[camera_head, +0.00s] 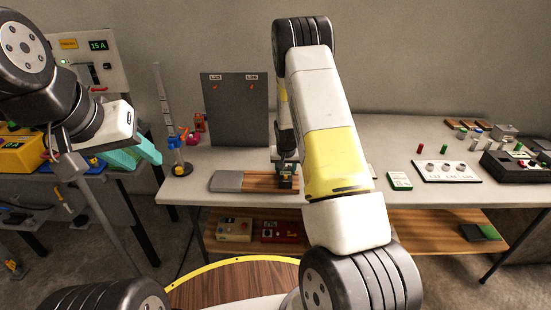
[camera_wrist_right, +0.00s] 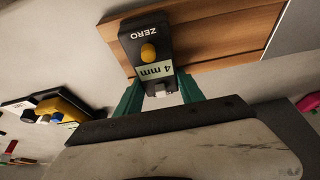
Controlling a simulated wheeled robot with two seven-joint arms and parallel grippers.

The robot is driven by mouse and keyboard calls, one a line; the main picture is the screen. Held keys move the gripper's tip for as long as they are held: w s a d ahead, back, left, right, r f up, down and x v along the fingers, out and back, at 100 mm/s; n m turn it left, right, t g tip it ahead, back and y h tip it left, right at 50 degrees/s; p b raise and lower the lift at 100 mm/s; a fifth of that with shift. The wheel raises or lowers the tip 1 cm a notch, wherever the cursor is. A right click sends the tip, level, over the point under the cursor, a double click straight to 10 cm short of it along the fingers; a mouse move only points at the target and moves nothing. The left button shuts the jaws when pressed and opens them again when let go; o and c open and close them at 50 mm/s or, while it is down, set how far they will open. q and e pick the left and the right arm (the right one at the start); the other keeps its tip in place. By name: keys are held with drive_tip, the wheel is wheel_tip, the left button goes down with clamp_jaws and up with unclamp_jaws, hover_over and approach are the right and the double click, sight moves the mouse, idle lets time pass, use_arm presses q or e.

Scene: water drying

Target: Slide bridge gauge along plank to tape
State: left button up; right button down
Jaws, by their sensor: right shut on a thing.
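The bridge gauge (camera_head: 287,183) is a small dark block on the wooden plank (camera_head: 259,183), which lies on the white table with a grey section at its left end. In the right wrist view the gauge (camera_wrist_right: 150,45) shows "ZERO", a yellow button and a "4 mm" label, over the plank (camera_wrist_right: 225,42). My right gripper (camera_wrist_right: 158,95) is shut on the gauge, its green fingers on both sides. My arm hides the plank's right part in the head view. I cannot make out the tape.
A dark upright board (camera_head: 235,108) stands behind the plank. A stand with a blue part (camera_head: 178,158) is at the table's left end. A green-edged card (camera_head: 399,181), a white panel with knobs (camera_head: 446,171) and a black case (camera_head: 515,165) lie to the right.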

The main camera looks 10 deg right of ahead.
sight(288, 174)
drive_tip(key=shift+s+d, duration=0.1)
drive_tip(key=shift+d, duration=0.3)
drive_tip(key=c, duration=0.6)
unclamp_jaws()
drive_tip(key=shift+c, duration=0.2)
drive_tip(key=v, duration=0.7)
drive_tip(key=shift+s+r, duration=0.2)
drive_tip(key=shift+r, duration=0.15)
